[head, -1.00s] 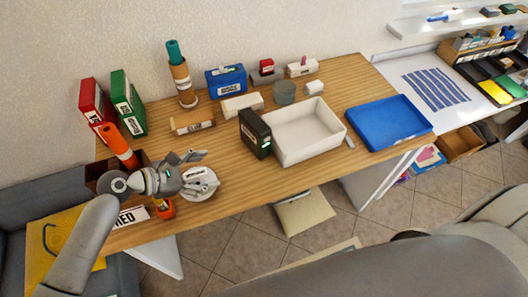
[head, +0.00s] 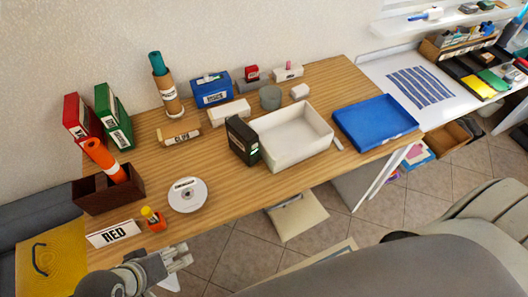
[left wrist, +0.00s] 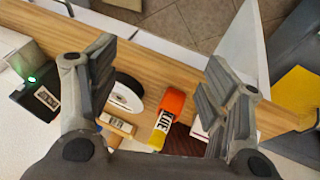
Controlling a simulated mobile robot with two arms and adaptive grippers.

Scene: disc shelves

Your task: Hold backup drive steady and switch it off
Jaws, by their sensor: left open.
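The backup drive looks to be the upright black box (head: 241,140) with a small green light, standing against the left side of a white bin (head: 293,158). In the left wrist view the black box (left wrist: 42,98) is at the far left with its green light lit and a white label. My left gripper (head: 182,257) is at the table's front edge, low left in the head view, well away from the drive. Its two fingers (left wrist: 160,85) are spread wide with nothing held between them. My right gripper is not in view.
A white disc (head: 187,194), a glue bottle with an orange base (head: 154,221) and a name sign (head: 114,233) lie near the left front. A blue tray (head: 375,123) is right of the bin. Bare wood lies between disc and drive.

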